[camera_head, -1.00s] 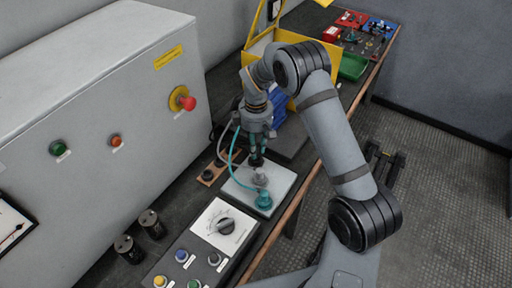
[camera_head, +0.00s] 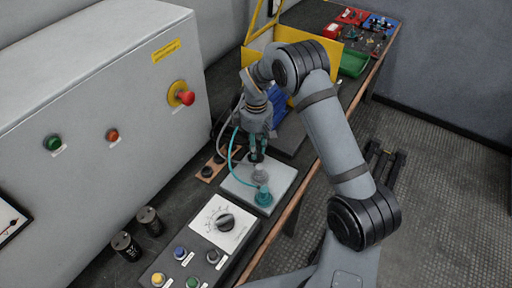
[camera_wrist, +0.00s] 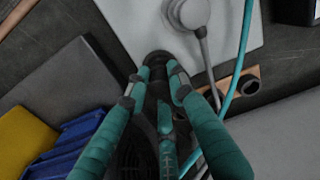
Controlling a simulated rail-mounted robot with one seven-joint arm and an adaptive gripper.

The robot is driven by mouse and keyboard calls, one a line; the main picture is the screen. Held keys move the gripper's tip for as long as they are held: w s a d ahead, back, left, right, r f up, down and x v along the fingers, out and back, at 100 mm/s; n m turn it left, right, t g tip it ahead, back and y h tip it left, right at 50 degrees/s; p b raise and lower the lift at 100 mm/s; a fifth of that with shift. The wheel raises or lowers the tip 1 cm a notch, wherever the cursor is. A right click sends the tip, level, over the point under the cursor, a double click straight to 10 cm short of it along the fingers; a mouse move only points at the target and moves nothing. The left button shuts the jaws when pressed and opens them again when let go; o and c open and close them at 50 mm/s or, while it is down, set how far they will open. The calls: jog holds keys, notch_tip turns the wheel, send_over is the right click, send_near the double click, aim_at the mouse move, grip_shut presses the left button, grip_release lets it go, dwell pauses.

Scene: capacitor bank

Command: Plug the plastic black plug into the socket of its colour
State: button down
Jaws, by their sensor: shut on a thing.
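My gripper (camera_head: 256,153) points down over the rear of a pale grey board (camera_head: 285,187). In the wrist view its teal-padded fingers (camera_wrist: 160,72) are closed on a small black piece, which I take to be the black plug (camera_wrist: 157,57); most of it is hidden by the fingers. A grey plug (camera_head: 260,174) with a grey cable stands on the board just in front of the gripper; it also shows in the wrist view (camera_wrist: 188,12). A teal plug (camera_head: 262,196) with a teal cable stands nearer the front edge. I cannot see a black socket clearly.
A copper-coloured strip with dark round parts (camera_head: 208,172) lies left of the board. A dial panel (camera_head: 224,223) with buttons is in front, and a grey cabinet (camera_head: 90,100) rises at left. Blue and yellow bins stand behind. The grey and teal cables loop close to my gripper.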

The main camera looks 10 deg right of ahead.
jog(key=shift+f, duration=0.2)
jog(key=c, duration=1.4)
grip_release()
jog(key=shift+r, duration=0.15)
notch_tip(320, 180, up, 12)
notch_tip(320, 180, down, 12)
jog(key=shift+f, duration=0.1)
jog(key=shift+r, duration=0.2)
